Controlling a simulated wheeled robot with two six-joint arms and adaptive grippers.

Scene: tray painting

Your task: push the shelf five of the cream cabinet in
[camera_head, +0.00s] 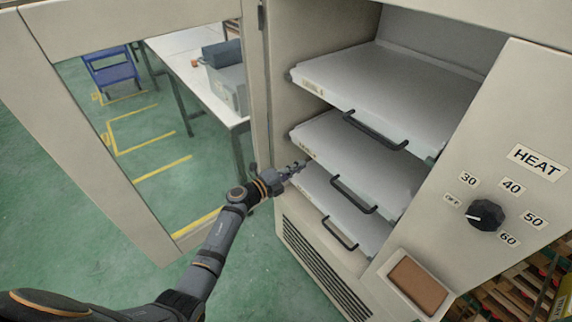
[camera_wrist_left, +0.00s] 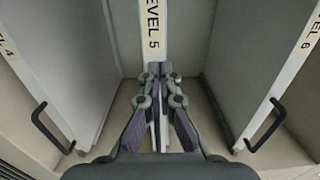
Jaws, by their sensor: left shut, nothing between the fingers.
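The cream cabinet (camera_head: 284,100) stands open with pale shelves inside, each with a black handle. Shelf five (camera_wrist_left: 153,35), marked LEVEL 5, is in the middle of the left wrist view; in the head view it is the middle shelf (camera_head: 365,150). My left gripper (camera_head: 300,166) is shut and empty at the left front corner of that shelf. In the left wrist view my left gripper (camera_wrist_left: 159,68) points at the label strip and covers part of it. I cannot tell whether the fingertips touch it. My right gripper is not in view.
Shelf four (camera_wrist_left: 30,70) and shelf six (camera_wrist_left: 288,80) flank the fingers, with handles sticking out. The open glass door (camera_head: 90,140) stands left of my arm. A heat panel with a black knob (camera_head: 486,214) is at the right. Green floor is clear below.

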